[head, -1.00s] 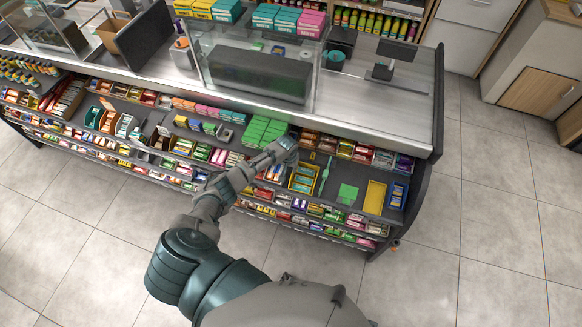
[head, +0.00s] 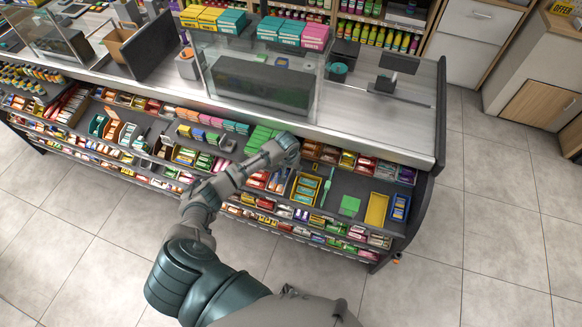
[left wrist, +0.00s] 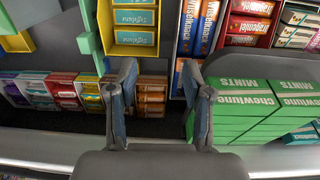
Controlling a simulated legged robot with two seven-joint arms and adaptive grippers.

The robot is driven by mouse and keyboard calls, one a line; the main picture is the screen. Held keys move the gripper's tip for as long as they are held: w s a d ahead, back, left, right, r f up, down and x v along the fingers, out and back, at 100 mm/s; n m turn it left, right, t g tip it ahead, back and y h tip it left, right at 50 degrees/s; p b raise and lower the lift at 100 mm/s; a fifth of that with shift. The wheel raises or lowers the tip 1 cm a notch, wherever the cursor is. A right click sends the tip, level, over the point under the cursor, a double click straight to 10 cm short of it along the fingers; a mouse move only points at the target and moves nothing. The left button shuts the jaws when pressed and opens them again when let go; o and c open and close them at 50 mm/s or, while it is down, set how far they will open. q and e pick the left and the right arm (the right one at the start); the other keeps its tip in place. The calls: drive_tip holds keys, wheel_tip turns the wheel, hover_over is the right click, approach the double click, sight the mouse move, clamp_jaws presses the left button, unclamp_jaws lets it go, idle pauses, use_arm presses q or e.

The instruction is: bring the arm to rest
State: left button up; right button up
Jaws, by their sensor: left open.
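My left gripper (head: 289,144) is above the upper shelf of the candy counter (head: 350,140), at the right end of the green boxes. In the left wrist view the left gripper (left wrist: 160,88) is open with its two fingers apart and nothing between them. Orange-brown candy packs (left wrist: 151,98) show beyond the gap. Stacked green mint boxes (left wrist: 275,95) lie right of the fingers in that view. My right gripper is not in view.
A yellow tray with teal packs (head: 304,189), a green card (head: 349,206), an empty yellow tray (head: 376,209) and a blue tray (head: 400,208) sit on the shelf. A glass case (head: 255,80) stands on the countertop. The tiled floor (head: 490,230) at right is clear.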

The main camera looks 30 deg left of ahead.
use_arm(q)
drive_tip(key=s+d+f+m, duration=0.1)
drive_tip(key=s+f, duration=0.8)
drive_tip(key=f, duration=0.5)
drive_tip(key=s+d+f+m, duration=0.1)
drive_tip(key=s+f, duration=0.8)
drive_tip(key=f, duration=0.5)
drive_tip(key=s+d+f+m, duration=0.1)
drive_tip(key=s+d+f, duration=0.2)
drive_tip(key=s, duration=0.7)
drive_tip(key=s+d+f+m, duration=0.1)
drive_tip(key=s+d+f, duration=0.2)
drive_tip(key=s, duration=0.8)
drive_tip(key=s+d+f+m+g, duration=0.1)
drive_tip(key=s+d+f, duration=0.1)
drive_tip(key=s+f, duration=0.4)
drive_tip(key=s, duration=0.5)
drive_tip(key=shift+s+d+f+b, duration=0.2)
drive_tip(key=shift+d+f+b, duration=0.2)
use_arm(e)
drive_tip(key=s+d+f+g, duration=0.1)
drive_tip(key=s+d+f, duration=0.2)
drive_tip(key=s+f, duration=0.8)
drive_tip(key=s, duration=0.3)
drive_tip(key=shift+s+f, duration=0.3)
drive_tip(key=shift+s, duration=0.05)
